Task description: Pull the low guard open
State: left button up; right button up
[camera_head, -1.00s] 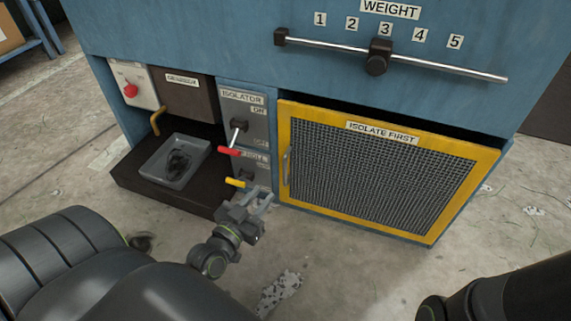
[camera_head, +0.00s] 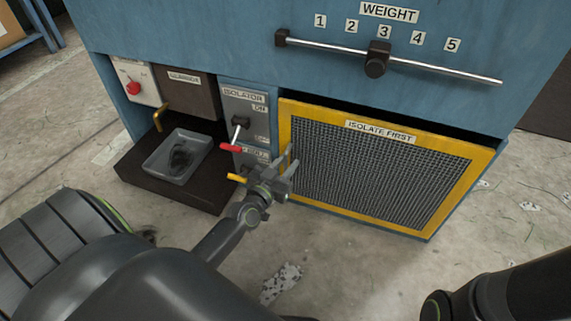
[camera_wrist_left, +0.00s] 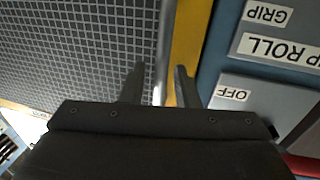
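The low guard is a grey mesh panel in a yellow frame (camera_head: 462,190), labelled "ISOLATE FIRST", on the front of the blue machine. It looks unmoved, with a dark gap along its top edge. My left gripper (camera_head: 289,162) is at the guard's left edge, its fingers apart. In the left wrist view the open fingers (camera_wrist_left: 159,88) point at the yellow frame (camera_wrist_left: 186,45), one over the mesh side. A grey upright strip (camera_wrist_left: 165,50), probably the guard's handle, shows between them. In the head view the fingers largely cover the handle. My right gripper is out of view.
Left of the guard is the isolator panel (camera_head: 257,108) with a red-tipped lever (camera_head: 231,147) and a yellow-tipped lever (camera_head: 237,178) close to my left gripper. A grey tray (camera_head: 165,168) sits further left. The floor before the guard is mostly clear.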

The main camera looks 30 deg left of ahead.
pick_arm(q)
grip_shut()
jog(key=shift+s, duration=0.2)
